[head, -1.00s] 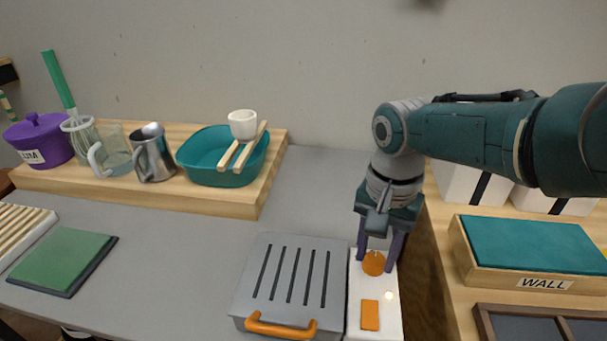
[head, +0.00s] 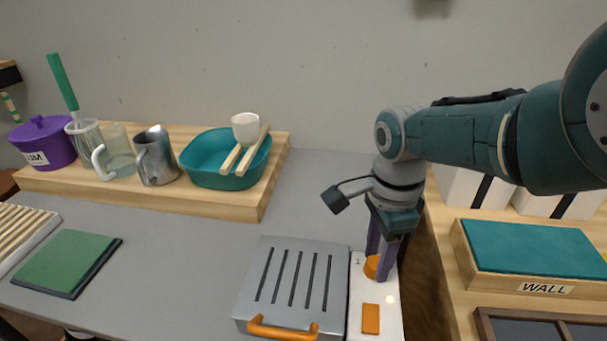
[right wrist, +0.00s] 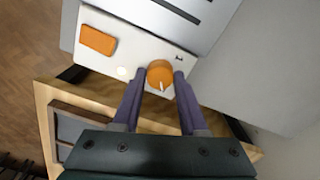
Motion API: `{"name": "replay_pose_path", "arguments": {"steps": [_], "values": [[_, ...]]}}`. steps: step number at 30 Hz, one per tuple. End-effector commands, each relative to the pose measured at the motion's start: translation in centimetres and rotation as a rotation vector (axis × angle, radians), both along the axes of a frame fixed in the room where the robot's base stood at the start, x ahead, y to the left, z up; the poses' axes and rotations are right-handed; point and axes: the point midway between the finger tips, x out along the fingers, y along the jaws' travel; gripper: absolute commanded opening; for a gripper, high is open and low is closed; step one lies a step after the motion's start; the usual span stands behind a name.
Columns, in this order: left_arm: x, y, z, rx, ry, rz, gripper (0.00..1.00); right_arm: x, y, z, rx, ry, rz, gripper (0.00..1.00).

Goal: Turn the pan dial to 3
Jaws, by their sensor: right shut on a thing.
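The orange pan dial (head: 371,267) sits near the far end of the white control panel (head: 362,291), beside the grey slotted pan lid (head: 293,281). My right gripper (head: 380,270) reaches down from above and is shut on the dial. In the right wrist view the dial (right wrist: 160,74) lies between the purple fingertips, with a pale pointer line on it. A "1" mark shows on the panel near the dial in the head view; the other marks are hidden or too small to read. An orange rectangular switch (head: 371,319) and a small lit spot are on the same panel. My left gripper is not in view.
The lid has an orange handle (head: 283,329). A wooden board (head: 230,208) at the back left bears a teal basin (head: 213,175), metal pitcher (head: 156,158) and purple pot (head: 44,145). A box marked WALL (head: 540,289) stands at right. The grey table's middle is clear.

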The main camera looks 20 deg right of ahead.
Motion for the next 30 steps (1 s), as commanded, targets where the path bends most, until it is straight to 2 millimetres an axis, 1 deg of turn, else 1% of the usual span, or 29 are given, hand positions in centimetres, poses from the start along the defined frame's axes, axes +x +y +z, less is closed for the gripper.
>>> {"name": "replay_pose_path", "arguments": {"steps": [9,23,24,30], "values": [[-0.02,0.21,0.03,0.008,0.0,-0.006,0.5,0.0,0.02,0.07,0.0,0.001,-0.087,0.0],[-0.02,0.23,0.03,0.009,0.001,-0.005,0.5,0.01,0.01,0.08,0.0,0.001,-0.097,0.0],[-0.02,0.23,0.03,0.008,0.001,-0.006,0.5,0.01,0.0,0.08,0.0,0.001,-0.097,0.47],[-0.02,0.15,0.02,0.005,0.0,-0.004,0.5,0.02,-0.01,0.05,0.0,0.0,-0.096,0.7]]}}
